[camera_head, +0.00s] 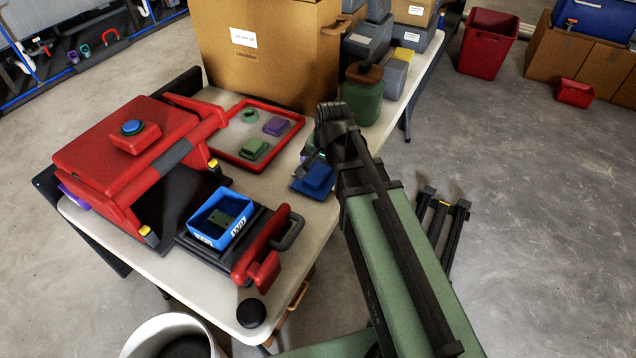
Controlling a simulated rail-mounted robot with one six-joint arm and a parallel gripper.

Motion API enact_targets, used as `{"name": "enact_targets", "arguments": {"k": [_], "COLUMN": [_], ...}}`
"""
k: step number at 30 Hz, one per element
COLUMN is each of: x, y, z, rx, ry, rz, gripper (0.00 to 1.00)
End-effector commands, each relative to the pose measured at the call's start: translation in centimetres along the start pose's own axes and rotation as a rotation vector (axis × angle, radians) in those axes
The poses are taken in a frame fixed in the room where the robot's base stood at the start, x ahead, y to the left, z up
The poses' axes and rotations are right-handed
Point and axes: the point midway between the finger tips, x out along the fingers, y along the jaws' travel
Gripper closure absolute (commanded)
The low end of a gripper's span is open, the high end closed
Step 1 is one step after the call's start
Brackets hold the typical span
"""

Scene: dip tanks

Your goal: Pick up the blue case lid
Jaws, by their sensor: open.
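The blue case lid (317,176) lies flat on the pale table near its right edge, with a raised middle and a wider flat rim. My gripper (309,156) is above and just behind it, partly hidden by my own wrist. It is open, with nothing seen between the fingers. I cannot tell whether it touches the lid. An open blue case (208,238) with white labels sits in a dark fixture with a red clamp, to the lower left of the lid. A green board (221,218) lies inside it.
A red-rimmed tray (232,160) holds green and purple parts. A red press (95,150) stands left. A large cardboard box (262,75), a green jar (362,97) and grey bins (366,42) stand behind. The tabletop between tray and lid is clear.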

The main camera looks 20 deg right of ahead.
Motion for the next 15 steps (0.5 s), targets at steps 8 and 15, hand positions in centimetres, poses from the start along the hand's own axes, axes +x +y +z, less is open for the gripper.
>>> {"name": "enact_targets", "arguments": {"k": [8,15], "x": [3.9,3.7], "y": [0.1,0.1], "z": [0.2,0.2], "rx": [0.0,0.0], "ry": [0.0,0.0], "rz": [0.0,0.0], "gripper": [0.03,0.19]}}
